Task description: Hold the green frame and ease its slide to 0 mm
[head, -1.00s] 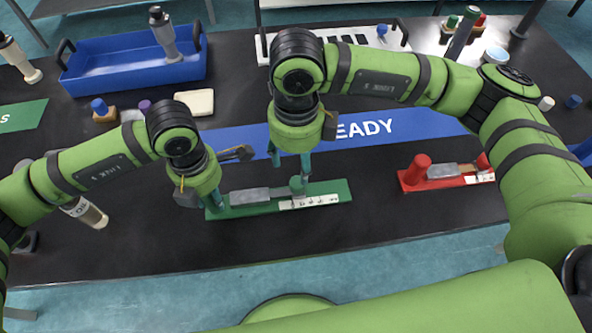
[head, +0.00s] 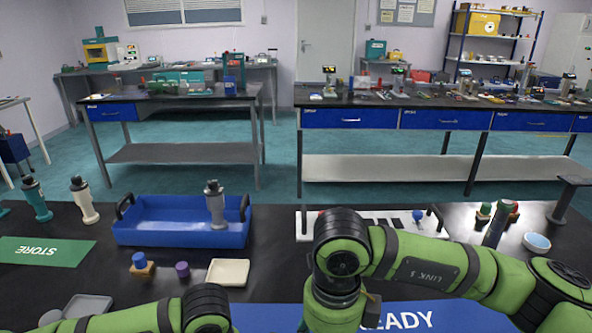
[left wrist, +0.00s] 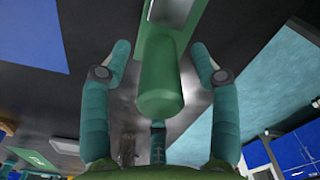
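The green frame (left wrist: 160,85) shows in the left wrist view, its rounded post end pointing towards the camera. A pale grey part (left wrist: 176,10) shows on it at the top edge. My left gripper (left wrist: 163,52) has its teal fingers apart on both sides of the post, with visible gaps and a third finger below. In the head view the frame and its slide are out of sight below the picture. There my right gripper (head: 335,305) shows only its upper body at the bottom edge. Its fingers are cut off, and the slide position cannot be read.
A cream dish (head: 228,272), a purple knob (head: 182,269) and a blue-topped block (head: 142,265) lie in front. The green STORE mat (head: 45,251) is at left. A white rack (head: 303,226) stands behind my right arm.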

